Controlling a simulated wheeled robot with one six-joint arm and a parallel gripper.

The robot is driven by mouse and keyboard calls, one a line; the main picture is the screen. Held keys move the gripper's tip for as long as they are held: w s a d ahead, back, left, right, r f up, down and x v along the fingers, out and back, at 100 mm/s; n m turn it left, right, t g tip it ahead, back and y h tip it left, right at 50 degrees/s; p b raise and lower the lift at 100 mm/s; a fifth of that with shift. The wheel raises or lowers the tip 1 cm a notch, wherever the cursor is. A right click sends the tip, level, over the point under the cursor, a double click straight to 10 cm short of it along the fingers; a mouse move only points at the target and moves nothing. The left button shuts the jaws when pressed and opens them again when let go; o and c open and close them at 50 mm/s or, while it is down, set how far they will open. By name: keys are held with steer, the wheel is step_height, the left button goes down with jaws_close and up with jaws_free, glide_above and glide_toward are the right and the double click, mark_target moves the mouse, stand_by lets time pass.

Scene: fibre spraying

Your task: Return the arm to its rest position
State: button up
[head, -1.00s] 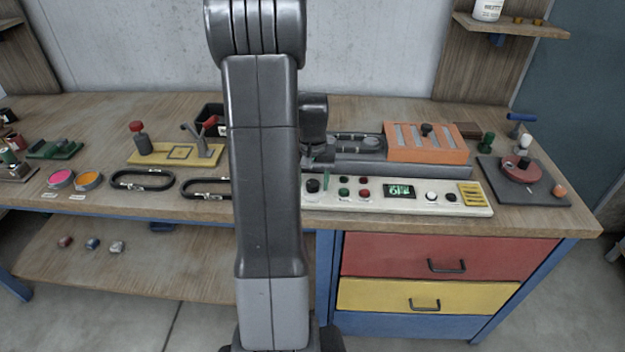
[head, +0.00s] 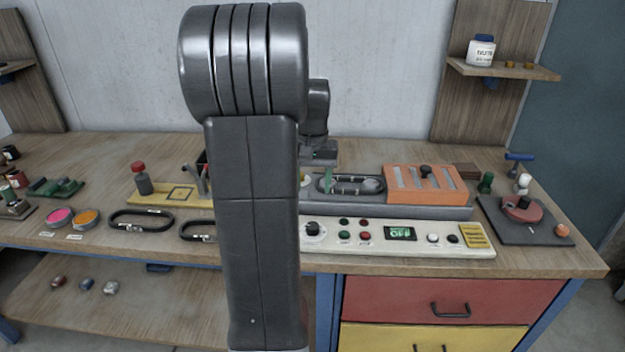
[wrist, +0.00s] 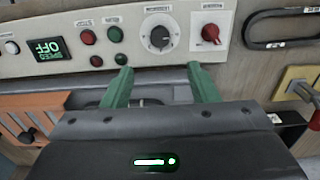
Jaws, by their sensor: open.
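My arm rises through the middle of the head view and hides part of the bench behind it. My gripper (wrist: 162,86) shows in the wrist view as two green fingers, apart, with nothing between them. In the head view only one green finger (head: 328,179) shows clearly, beside the arm. The gripper is above the bench, near the grey fixture (head: 425,211) behind the control panel (head: 375,233). The panel's display reads OFF. In the wrist view the panel (wrist: 185,60) appears upside down beyond the fingertips.
An orange slotted block (head: 426,190) and a dark plate with a red disc (head: 522,209) stand to the right. Black oval rings (head: 140,221) and pink and orange pots (head: 60,218) lie to the left. A wall shelf (head: 505,69) holds a white jar (head: 481,50).

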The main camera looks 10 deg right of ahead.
mark_target(313, 225)
steer(key=shift+r, duration=0.4)
step_height(313, 225, down, 14)
steer(key=shift+f, duration=0.1)
stand_by(0.5)
steer(key=shift+r, duration=0.2)
